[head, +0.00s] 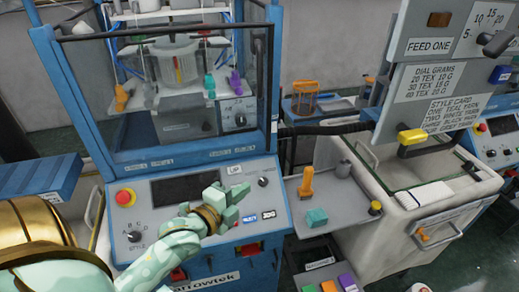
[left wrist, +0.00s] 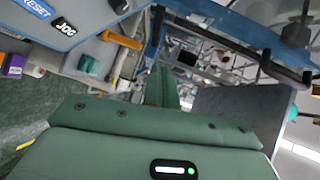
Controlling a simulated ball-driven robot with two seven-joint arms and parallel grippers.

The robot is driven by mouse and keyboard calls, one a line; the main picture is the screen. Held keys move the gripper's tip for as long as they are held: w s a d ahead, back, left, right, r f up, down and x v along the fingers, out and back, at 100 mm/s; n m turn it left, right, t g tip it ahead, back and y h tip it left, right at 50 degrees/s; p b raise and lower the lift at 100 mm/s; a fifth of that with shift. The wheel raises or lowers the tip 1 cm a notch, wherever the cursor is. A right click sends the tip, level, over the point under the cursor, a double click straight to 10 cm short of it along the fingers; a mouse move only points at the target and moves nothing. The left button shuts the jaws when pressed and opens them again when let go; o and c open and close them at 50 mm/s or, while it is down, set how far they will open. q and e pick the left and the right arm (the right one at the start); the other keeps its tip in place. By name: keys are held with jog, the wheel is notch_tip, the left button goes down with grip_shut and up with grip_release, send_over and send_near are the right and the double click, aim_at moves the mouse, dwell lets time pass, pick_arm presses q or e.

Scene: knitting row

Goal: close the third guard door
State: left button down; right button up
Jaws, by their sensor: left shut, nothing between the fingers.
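A blue-framed knitting machine (head: 60,95) stands ahead on the left in the head view. Its clear guard door has a dark top rail (head: 160,32), with the knitting head (head: 178,62) visible behind it. I cannot tell whether this door is fully closed, or which number it has. My left gripper (head: 236,207) is shut and empty in front of the control panel (head: 150,192), below the guard. In the left wrist view, a dark bar (left wrist: 262,62) crosses by a blue post at the upper right. My right gripper is not in view.
The panel carries a red stop button (head: 125,197), and RESET and JOG keys. To the right, a grey shelf (head: 335,195) holds an orange tool and a teal block. Beyond it stands a pale bin (head: 430,215) under hanging sign boards (head: 440,95).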

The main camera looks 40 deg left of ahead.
pick_arm(q)
notch_tip(320, 180, up, 3)
jog(key=a+m+t, duration=0.1)
jog(key=a+t, duration=0.1)
send_near(268, 141)
jog(key=w+d, duration=0.3)
jog(key=w+a, duration=0.2)
jog(key=shift+w+a+r, duration=0.2)
jog(key=shift+w+a, duration=0.15)
jog(key=shift+w, duration=0.05)
